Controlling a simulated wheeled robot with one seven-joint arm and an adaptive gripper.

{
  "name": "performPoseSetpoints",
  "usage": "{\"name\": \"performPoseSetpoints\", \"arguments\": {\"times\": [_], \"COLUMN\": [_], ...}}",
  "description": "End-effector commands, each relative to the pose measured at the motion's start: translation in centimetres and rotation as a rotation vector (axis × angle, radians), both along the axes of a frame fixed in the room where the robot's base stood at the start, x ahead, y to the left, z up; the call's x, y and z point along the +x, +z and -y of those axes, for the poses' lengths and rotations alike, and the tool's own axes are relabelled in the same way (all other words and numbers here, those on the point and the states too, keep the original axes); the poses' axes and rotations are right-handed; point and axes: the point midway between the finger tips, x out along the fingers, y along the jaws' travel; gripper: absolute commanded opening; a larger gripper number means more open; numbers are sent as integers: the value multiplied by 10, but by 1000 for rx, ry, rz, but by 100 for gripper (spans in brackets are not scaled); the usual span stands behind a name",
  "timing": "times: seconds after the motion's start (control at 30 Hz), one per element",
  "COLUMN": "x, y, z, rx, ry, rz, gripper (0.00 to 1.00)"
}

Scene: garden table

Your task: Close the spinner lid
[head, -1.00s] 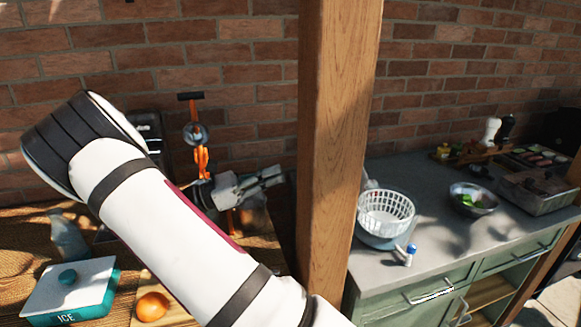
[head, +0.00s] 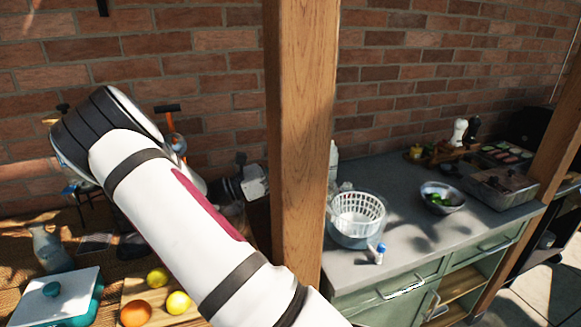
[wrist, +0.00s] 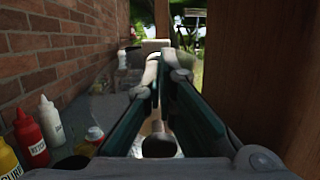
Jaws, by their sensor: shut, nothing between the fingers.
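The spinner (head: 357,222) stands on the grey counter right of the wooden post, a white slatted basket in a pale bowl. The basket's top looks open in the head view, and I cannot make out a lid for certain. The spinner cannot be clearly made out in the wrist view.
The wooden post (head: 300,140) stands between my gripper and the counter. A blue-and-white object (head: 377,253) lies in front of the spinner, and a bowl of greens (head: 442,197) stands to its right. Sauce bottles, one red (wrist: 31,138), line the brick wall in the wrist view.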

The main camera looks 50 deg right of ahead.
Motion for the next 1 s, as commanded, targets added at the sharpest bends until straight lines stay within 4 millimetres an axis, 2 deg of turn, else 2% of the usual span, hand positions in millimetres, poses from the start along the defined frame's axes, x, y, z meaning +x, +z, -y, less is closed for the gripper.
{"name": "performPoseSetpoints", "arguments": {"times": [0.27,0.47,0.8,1.0], "x": [0,-7,-32,-45], "y": [1,9,29,32], "z": [1,9,46,71], "rx": [4,48,248,341], "ry": [0,0,-3,-2], "rz": [3,34,158,210], "gripper": [0,0,0,0]}}
